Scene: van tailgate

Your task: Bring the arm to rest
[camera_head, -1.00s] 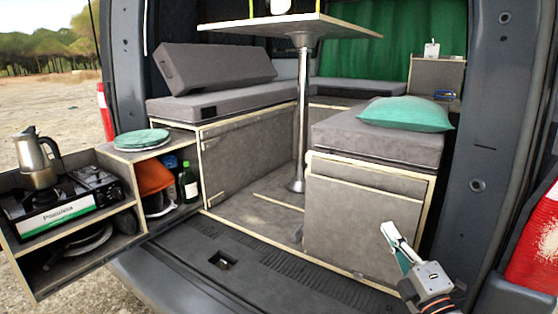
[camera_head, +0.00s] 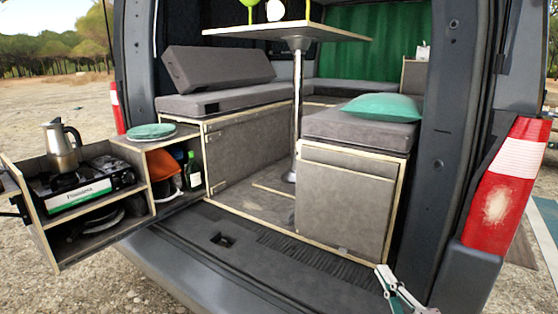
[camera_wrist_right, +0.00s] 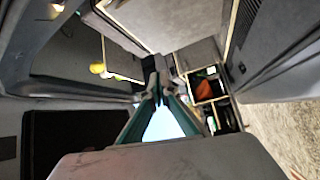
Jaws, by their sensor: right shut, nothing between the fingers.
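My right gripper (camera_head: 385,275) shows at the bottom right of the head view, in front of the van's rear sill. Only its light and green fingers show there; the rest of the arm is cut off by the lower edge. In the right wrist view the fingers (camera_wrist_right: 160,95) come together at their tips, shut with nothing between them. My left gripper is not identifiable in either view.
A kitchen box with a stove (camera_head: 80,187) and moka pot (camera_head: 61,147) juts out at left. The grey seat box (camera_head: 345,200) stands inside the van, under a green pillow (camera_head: 383,107). A table (camera_head: 290,31) stands behind. The red tail light (camera_head: 508,185) is at right.

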